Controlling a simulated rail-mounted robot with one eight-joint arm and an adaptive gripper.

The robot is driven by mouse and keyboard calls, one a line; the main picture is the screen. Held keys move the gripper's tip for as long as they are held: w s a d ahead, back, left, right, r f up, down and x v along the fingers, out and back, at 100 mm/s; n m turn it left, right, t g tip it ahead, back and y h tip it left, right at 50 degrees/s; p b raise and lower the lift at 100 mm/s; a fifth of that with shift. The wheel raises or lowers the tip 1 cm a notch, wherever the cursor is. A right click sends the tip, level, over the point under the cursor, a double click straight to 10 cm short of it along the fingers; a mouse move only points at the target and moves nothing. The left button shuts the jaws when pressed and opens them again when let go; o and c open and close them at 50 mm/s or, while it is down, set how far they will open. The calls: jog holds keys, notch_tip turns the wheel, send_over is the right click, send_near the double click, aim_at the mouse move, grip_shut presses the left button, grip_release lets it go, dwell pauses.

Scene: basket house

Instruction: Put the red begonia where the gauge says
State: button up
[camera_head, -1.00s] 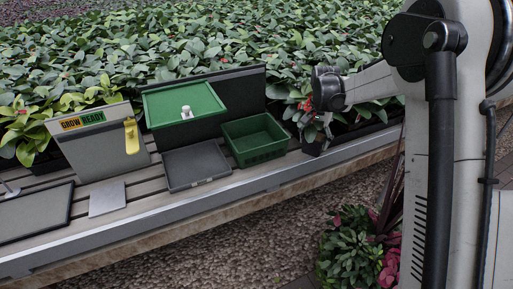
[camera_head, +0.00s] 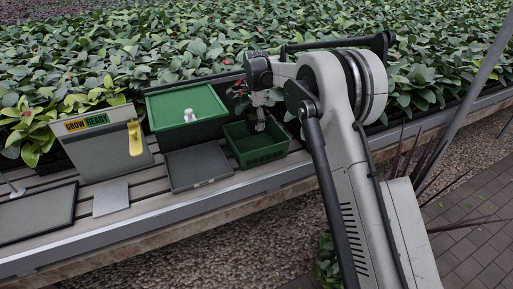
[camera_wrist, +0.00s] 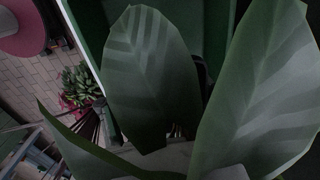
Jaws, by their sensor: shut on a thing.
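My gripper (camera_head: 260,112) is above the green open crate (camera_head: 262,153), its lower end in front of the crate's back part. It is shut on the red begonia, which is mostly hidden in the head view, with a little red (camera_head: 238,91) showing beside the gripper. In the wrist view, large green begonia leaves (camera_wrist: 150,75) fill the middle and right and hide the fingers. I cannot tell whether the plant touches the crate. The grey gauge box (camera_head: 108,151) reads GROW in orange and READY in green, with a yellow pointer (camera_head: 135,138) at its right side.
A green-topped box (camera_head: 165,107) with a small white bottle (camera_head: 189,115) stands behind a dark flat tray (camera_head: 198,168). A light plate (camera_head: 111,199) and another dark tray (camera_head: 37,213) lie left on the slatted bench. Dense plants fill the back.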

notch_tip(320, 180, down, 10)
dwell(0.6)
jog(key=shift+b, duration=0.3)
jog(key=shift+f, duration=0.2)
jog(key=o, duration=1.6)
jog(key=shift+o, duration=0.2)
jog(key=shift+r, duration=0.1)
